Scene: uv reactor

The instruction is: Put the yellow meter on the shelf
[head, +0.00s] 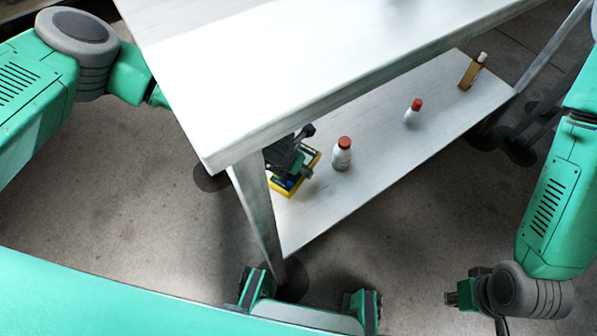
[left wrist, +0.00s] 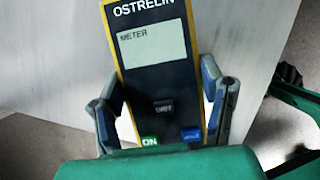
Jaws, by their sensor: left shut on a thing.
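The yellow meter (head: 309,160), with a dark face, is at the left end of the lower white shelf (head: 340,200) in the head view. The tabletop and my gripper partly cover it. In the left wrist view the meter (left wrist: 158,75) faces the camera, its screen reading METER, with coloured buttons below. My left gripper (head: 287,160) is shut on it, with a finger (left wrist: 218,95) on each side. I cannot tell whether the meter touches the shelf. My right gripper (head: 462,293) is low at the right, apart from the shelf; its finger opening is unclear.
Two white bottles with red caps stand on the lower shelf, one near the meter (head: 342,155) and one farther right (head: 412,113). A brown and white item (head: 471,73) stands at the far end. The tabletop (head: 270,70) overhangs the shelf; a table leg (head: 257,215) stands at the front left.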

